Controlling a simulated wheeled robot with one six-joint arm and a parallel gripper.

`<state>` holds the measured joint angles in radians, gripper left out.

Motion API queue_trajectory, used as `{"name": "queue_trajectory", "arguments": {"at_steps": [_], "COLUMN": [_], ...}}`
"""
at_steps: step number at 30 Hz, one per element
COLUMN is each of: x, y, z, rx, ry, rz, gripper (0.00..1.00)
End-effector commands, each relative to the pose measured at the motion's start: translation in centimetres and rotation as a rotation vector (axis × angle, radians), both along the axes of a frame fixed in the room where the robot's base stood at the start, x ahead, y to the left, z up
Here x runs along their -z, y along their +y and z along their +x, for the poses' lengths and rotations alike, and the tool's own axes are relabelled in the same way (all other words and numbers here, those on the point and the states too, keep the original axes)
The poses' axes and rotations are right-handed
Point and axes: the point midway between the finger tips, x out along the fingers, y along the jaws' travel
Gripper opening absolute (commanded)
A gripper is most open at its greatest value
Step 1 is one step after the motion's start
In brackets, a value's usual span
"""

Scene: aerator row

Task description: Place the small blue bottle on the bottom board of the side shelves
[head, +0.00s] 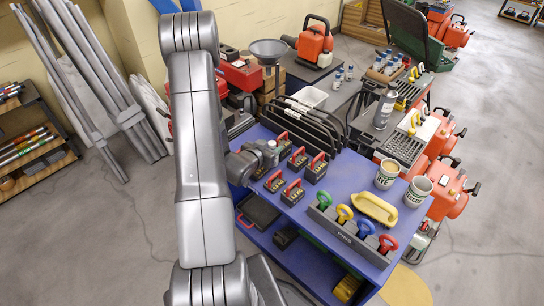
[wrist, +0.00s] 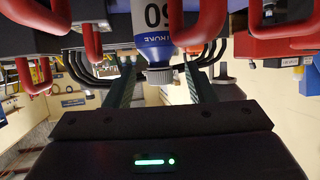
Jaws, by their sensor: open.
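A small blue bottle (wrist: 153,52) with a white label and grey cap shows at the top middle of the wrist view, upside down in that picture. The green fingers of my gripper (wrist: 164,75) are open on either side of its cap end, with gaps visible. In the head view my gripper (head: 258,158) is over the blue cart top, and a small pale-capped bottle (head: 271,149) shows at its tip, partly hidden.
Red-handled black batteries (head: 291,192) stand close around my gripper on the blue cart top (head: 345,180). Black racks (head: 318,125) rise behind. Floor (head: 120,220) between shelves and cart is clear.

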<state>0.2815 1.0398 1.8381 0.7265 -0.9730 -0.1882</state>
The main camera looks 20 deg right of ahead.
Motion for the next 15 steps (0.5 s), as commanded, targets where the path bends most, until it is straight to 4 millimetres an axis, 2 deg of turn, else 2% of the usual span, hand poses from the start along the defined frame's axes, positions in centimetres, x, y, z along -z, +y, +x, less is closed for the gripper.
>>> {"name": "queue_trajectory", "arguments": {"at_steps": [5,12,13,15], "x": [0.8,0.9,0.9,0.9], "y": [-1.5,-1.6,-1.6,-1.6], "z": [1.1,1.2,1.2,1.2], "rx": [0.001,0.000,0.000,0.000], "ry": [0.000,0.001,0.001,0.000], "rz": [0.000,0.001,0.001,0.000], "gripper": [0.50,0.50,0.48,0.34]}}
